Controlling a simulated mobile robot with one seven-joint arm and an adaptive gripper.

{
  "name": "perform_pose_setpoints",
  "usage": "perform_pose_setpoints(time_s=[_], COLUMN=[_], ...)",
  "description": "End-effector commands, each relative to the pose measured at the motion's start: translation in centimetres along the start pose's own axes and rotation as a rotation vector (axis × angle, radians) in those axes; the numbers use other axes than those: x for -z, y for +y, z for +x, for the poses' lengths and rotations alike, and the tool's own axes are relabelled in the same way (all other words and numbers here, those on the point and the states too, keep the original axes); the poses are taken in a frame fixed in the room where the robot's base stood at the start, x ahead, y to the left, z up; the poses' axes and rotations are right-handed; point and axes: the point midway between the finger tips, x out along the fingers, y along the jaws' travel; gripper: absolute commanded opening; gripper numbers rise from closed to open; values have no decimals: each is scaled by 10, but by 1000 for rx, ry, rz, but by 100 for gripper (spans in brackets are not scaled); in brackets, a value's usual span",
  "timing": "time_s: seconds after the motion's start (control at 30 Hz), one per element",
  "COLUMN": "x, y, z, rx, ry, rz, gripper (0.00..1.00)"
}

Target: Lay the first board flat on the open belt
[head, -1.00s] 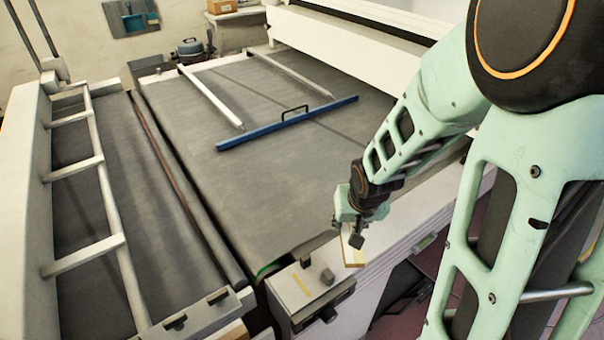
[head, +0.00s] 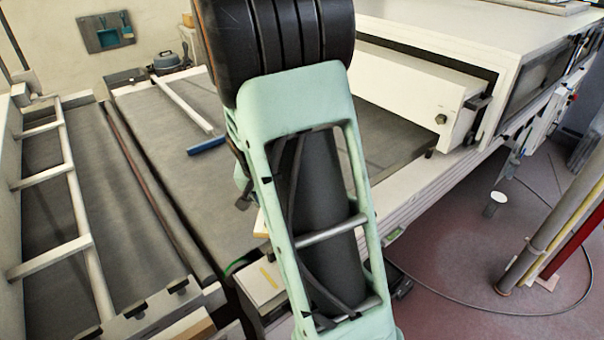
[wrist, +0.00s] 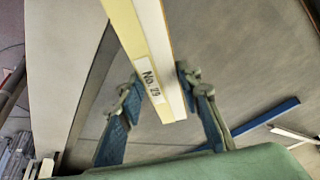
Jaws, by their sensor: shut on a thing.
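The board (wrist: 143,45) shows edge-on in the wrist view, cream and white, with a "No. 29" label. My gripper (wrist: 165,103) is shut on it, with one blue-grey finger at each side. In the head view my arm hides most of the gripper; only a pale bit of the board (head: 261,225) shows beside the arm. The board is tilted on edge, not flat. The grey open belt (head: 185,165) lies to the left of my arm, and it also shows behind the board in the wrist view (wrist: 235,65). I cannot tell the board's height above it.
A blue bar (head: 207,146) and a white rail (head: 183,103) lie across the far belt. A white ladder-like frame (head: 65,185) stands at left. The white tunnel housing (head: 420,80) stands at back right. The near belt is clear.

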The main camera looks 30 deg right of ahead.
Motion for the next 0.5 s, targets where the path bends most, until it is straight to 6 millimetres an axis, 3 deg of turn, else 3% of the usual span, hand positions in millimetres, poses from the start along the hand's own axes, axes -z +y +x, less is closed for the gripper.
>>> perform_pose_setpoints(time_s=[0.03,0.2,0.33,0.5], x=[20,76,106,128], y=[13,54,74,87], z=[10,12,5,-6], rx=[-43,-169,-238,-291], ry=[5,5,5,2], rz=[99,405,573,702], gripper=[7,7,7,7])
